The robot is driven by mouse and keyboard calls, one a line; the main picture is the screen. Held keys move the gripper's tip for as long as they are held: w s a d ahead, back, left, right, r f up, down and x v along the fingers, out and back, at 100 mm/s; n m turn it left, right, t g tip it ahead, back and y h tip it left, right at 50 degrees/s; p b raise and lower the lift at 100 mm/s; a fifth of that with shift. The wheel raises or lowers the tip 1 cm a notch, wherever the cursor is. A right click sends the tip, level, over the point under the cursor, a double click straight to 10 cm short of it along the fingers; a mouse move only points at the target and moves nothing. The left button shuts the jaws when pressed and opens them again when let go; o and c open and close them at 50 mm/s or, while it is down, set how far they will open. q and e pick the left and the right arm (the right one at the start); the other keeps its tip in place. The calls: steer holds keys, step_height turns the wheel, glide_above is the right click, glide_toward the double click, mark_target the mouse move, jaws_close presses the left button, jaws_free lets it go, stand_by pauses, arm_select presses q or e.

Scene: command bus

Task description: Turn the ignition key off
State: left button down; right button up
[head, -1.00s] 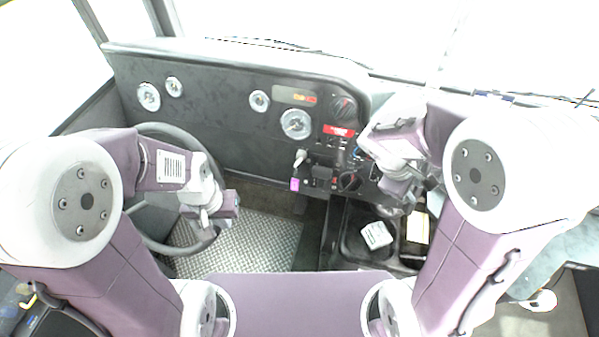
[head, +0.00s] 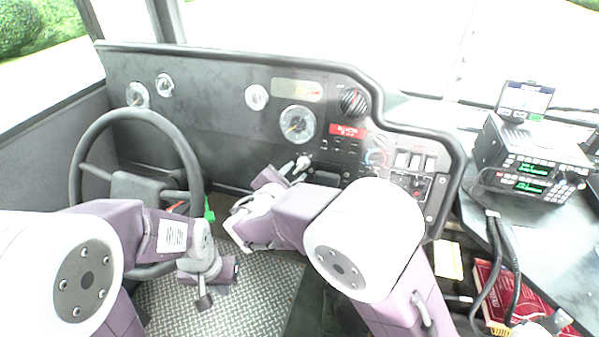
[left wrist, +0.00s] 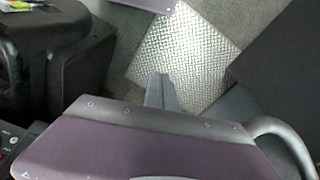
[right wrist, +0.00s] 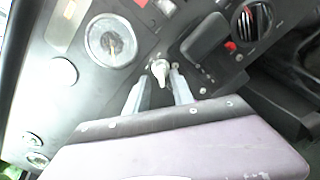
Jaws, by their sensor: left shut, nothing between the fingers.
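The ignition key (head: 303,163) is a small pale, whitish piece on the dark dashboard, below the large gauge. In the right wrist view the key (right wrist: 161,71) sits between the tips of my right gripper (right wrist: 160,80), whose fingers are apart with visible gaps. In the head view my right gripper (head: 284,173) reaches the key from the lower left, partly hidden by its own arm. My left gripper (head: 203,298) is shut and empty, pointing down over the floor. Its closed fingers (left wrist: 161,90) also show in the left wrist view.
The steering wheel (head: 196,165) stands left of the key, behind my left arm. A switch panel (head: 410,165) lies right of the key. A radio unit (head: 540,165) stands on the right-hand counter. The patterned floor plate (head: 250,300) is open below.

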mark_target(298, 170)
steer(key=x, duration=0.4)
steer(key=shift+w+d+f+b, duration=0.15)
steer(key=shift+w+b, duration=0.15)
steer(key=shift+w, duration=0.05)
jaws_close()
stand_by(1.1)
